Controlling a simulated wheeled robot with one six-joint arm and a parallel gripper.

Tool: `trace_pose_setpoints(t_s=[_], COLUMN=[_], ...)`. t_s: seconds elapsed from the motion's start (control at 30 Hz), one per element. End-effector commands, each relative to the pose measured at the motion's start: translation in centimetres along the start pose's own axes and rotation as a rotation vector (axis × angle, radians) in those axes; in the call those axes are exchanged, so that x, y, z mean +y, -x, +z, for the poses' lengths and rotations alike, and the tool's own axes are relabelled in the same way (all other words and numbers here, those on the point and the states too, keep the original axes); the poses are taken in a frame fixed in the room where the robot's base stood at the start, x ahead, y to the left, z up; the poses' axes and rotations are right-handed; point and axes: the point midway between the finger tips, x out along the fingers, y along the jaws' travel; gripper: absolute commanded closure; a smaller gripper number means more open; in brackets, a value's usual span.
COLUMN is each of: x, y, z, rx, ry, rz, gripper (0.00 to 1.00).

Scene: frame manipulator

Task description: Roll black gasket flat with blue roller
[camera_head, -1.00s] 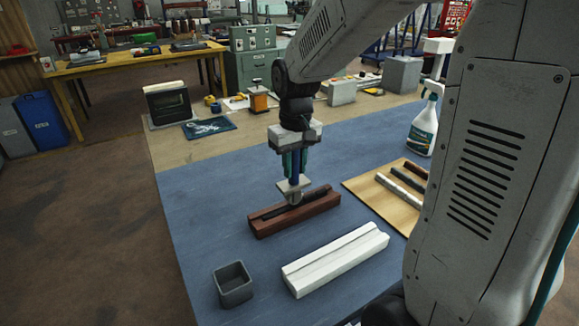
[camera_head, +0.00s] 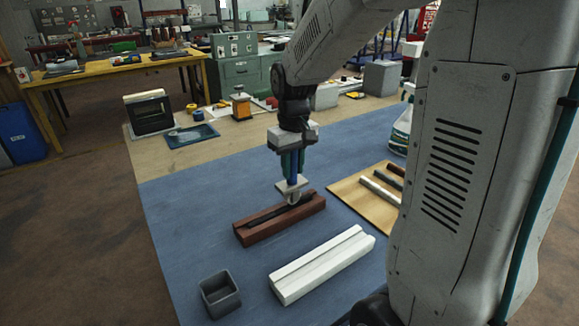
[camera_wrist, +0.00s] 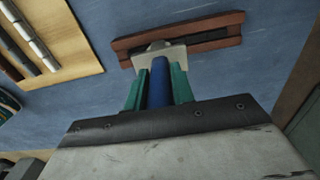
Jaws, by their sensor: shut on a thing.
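My gripper (camera_head: 292,167) is shut on the blue handle of the roller (camera_wrist: 159,84), with its green fingers on either side. The roller points down, and its pale head (camera_head: 293,187) is at the black gasket (camera_head: 265,214). The gasket lies along the groove of the red-brown block (camera_head: 260,232), which also shows in the wrist view (camera_wrist: 226,24). The roller head covers part of the block and gasket. Whether its wheel touches the gasket, I cannot tell for sure.
A white grooved block (camera_head: 322,268) lies in front, with an empty grey square cup (camera_head: 221,292) to its left. A wooden board (camera_head: 345,191) with several rods lies to the right. A spray bottle (camera_head: 401,130) stands behind the board, partly hidden by my arm.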

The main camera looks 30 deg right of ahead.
Motion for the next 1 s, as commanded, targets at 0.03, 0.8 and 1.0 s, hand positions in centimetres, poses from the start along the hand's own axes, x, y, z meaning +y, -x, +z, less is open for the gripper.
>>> trace_pose_setpoints(t_s=[0.03, 0.8, 1.0], x=[0.0, 2.5, 3.2], y=[0.0, -0.2, -0.2], z=[0.0, 0.0, 0.1], rx=[0.000, -0.001, -0.001], ry=[0.000, -0.003, -0.001], rz=[0.000, 0.000, 0.000], gripper=[1.00, 1.00, 1.00])
